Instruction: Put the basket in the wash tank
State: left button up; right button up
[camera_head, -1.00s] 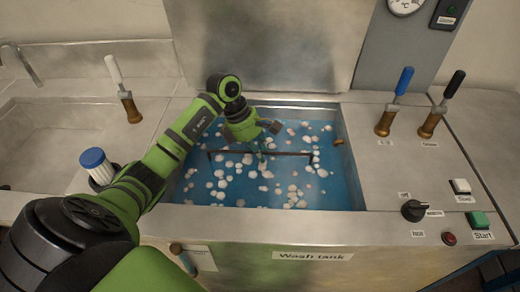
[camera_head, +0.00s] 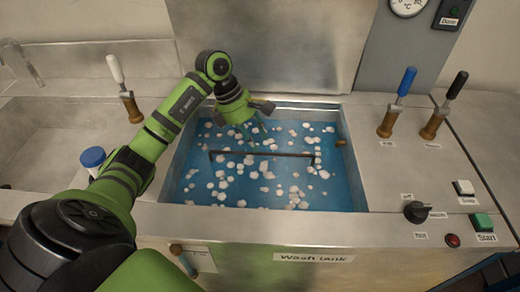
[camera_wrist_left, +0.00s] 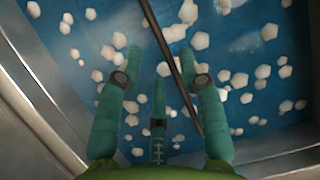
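The wash tank (camera_head: 357,190) is labelled on its front and holds blue water with white foam flecks. The basket's dark handle bar (camera_head: 262,154) runs left to right across the tank, above the water. The basket's body is hidden under the water and foam. My left gripper (camera_head: 256,131) is over the tank, a little behind and above the handle. Its green fingers are spread and empty, apart from the handle. In the left wrist view, the handle (camera_wrist_left: 172,65) runs slanting past the spread fingers (camera_wrist_left: 155,70). My right gripper is not shown.
A sink basin (camera_head: 60,140) with a tap lies left of the tank. A white lever (camera_head: 123,85), a blue lever (camera_head: 399,95) and a black lever (camera_head: 447,100) rise from the deck. A black knob (camera_head: 416,211) and green start button (camera_head: 482,221) are at the right.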

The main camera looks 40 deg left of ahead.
pick_arm(q)
jog(key=w+v, duration=0.1)
jog(key=v, duration=0.5)
jog(key=shift+s+r+b, duration=0.25)
jog(key=shift+s+b, duration=0.05)
jog(key=shift+s, duration=0.2)
jog(key=shift+a, duration=0.1)
dwell(0.6)
